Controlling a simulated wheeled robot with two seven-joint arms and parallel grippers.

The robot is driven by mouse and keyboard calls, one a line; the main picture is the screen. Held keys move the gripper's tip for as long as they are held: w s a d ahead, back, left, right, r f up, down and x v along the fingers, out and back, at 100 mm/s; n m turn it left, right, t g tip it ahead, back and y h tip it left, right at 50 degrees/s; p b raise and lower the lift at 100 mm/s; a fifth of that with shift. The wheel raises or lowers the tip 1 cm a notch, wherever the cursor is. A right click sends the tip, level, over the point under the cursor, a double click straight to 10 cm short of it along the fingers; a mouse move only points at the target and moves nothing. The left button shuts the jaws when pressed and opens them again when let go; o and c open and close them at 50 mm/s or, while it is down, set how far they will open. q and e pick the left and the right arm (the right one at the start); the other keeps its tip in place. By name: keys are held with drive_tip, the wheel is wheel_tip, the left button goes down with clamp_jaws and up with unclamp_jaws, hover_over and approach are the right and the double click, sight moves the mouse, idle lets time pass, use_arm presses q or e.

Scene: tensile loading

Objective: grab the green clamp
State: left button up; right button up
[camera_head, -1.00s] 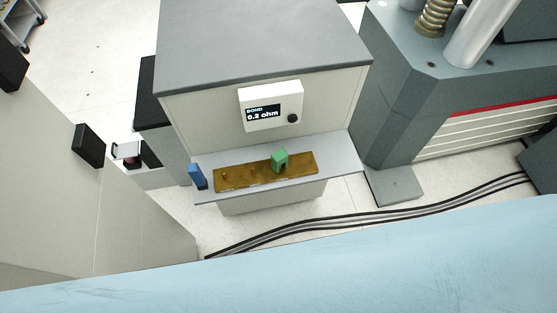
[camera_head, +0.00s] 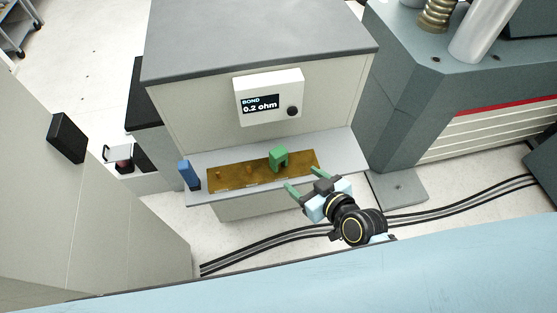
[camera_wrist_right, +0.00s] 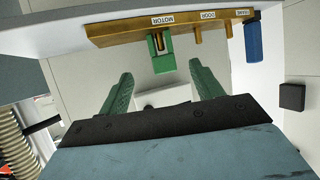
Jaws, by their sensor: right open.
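The green clamp (camera_head: 278,158) sits on the brown board (camera_head: 232,179) on the grey shelf of the cabinet. In the right wrist view the clamp (camera_wrist_right: 160,55) is at the part of the board labelled MOTOR, ahead of my fingers and a little left of the middle between them. My right gripper (camera_head: 302,180) has green fingers spread apart with nothing between them; it is in front of the shelf, just short of the clamp and to its lower right. The same open fingers show in the right wrist view (camera_wrist_right: 163,82). My left gripper is not in view.
A blue clamp-like piece (camera_head: 189,175) stands at the shelf's left end. Pegs on the board (camera_wrist_right: 197,33) are labelled DOOR and FRAME. A meter (camera_head: 268,98) reading 0.2 ohm is above the shelf. Black cables (camera_head: 260,242) run along the floor. A large grey machine (camera_head: 415,95) stands right.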

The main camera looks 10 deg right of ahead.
sight(275, 152)
drive_tip(key=shift+t, duration=0.4)
drive_tip(key=w+a, duration=0.1)
drive_tip(key=w, duration=0.1)
drive_tip(key=w+a+b, duration=0.1)
drive_tip(key=w, duration=0.2)
drive_tip(key=w+a, duration=0.1)
drive_tip(key=w, duration=0.1)
drive_tip(key=shift+w+a+f+b, duration=0.3)
drive_tip(key=shift+w+f, duration=0.05)
drive_tip(key=shift+f, duration=0.05)
drive_tip(key=b+x, duration=0.1)
drive_tip(key=x, duration=0.4)
drive_tip(key=shift+s, duration=0.1)
drive_tip(key=shift+c, duration=0.2)
drive_tip(key=c, duration=1.1)
drive_tip(key=shift+c, duration=0.2)
drive_tip(key=shift+r, duration=0.1)
